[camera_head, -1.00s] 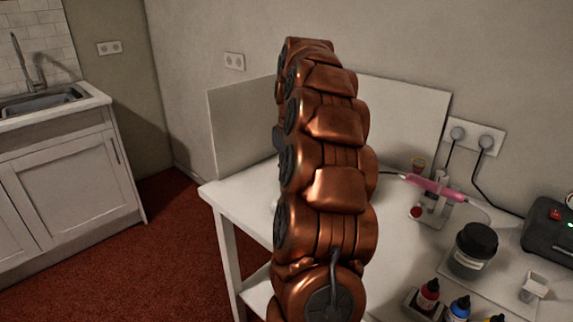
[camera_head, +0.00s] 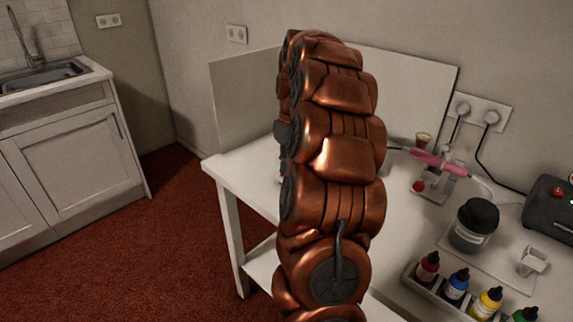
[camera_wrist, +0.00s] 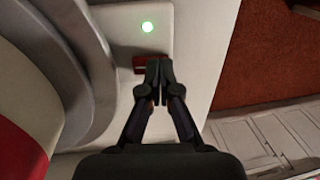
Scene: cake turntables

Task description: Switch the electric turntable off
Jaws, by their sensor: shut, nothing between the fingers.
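In the wrist view, the electric turntable shows at the left as a grey round plate edge (camera_wrist: 88,75) over a pale base (camera_wrist: 190,40). A dark red switch (camera_wrist: 139,62) sits below the lamp, partly hidden by my fingertips. My gripper (camera_wrist: 158,72) is shut and empty, its tips at the switch, overlapping its right part. I cannot tell whether they touch it. In the head view my copper arm stands in front, and the turntable and gripper are hidden.
The white table (camera_head: 232,170) holds a pink pen-like tool (camera_head: 440,163), a dark-lidded jar (camera_head: 475,225), a rack of coloured bottles (camera_head: 455,287) and a black box (camera_head: 549,207) with a red switch at the right. A back panel (camera_head: 415,85) stands behind.

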